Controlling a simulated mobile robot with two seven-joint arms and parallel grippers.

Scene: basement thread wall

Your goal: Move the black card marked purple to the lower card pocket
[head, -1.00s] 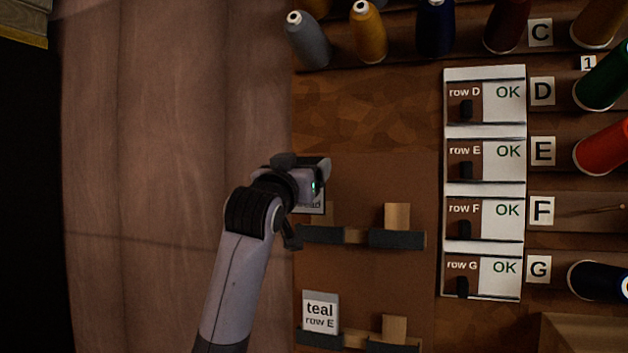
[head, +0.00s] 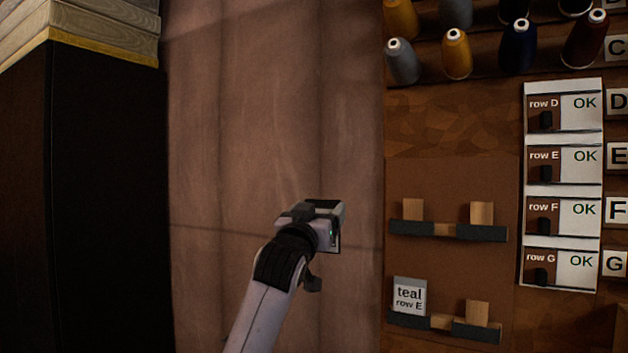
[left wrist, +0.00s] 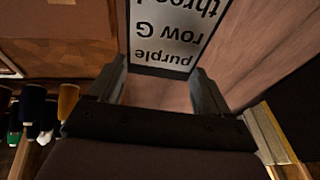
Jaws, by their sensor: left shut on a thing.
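My left gripper (head: 322,222) is shut on the card marked purple (left wrist: 165,45), left of the pocket board and apart from it. In the left wrist view the card reads "purple, row G, thread" upside down, on a pale face with a dark border. In the head view the gripper mostly hides the card. The lower pocket row has a left pocket (head: 408,321) holding a teal row E card (head: 409,296), and an empty right pocket (head: 477,332). The upper row's left pocket (head: 407,228) and right pocket (head: 488,234) are empty. My right gripper is not in view.
A white panel of row D to G labels (head: 563,185) is right of the pocket board (head: 450,180). A dark cabinet (head: 100,200) is at the left. The wall between is bare.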

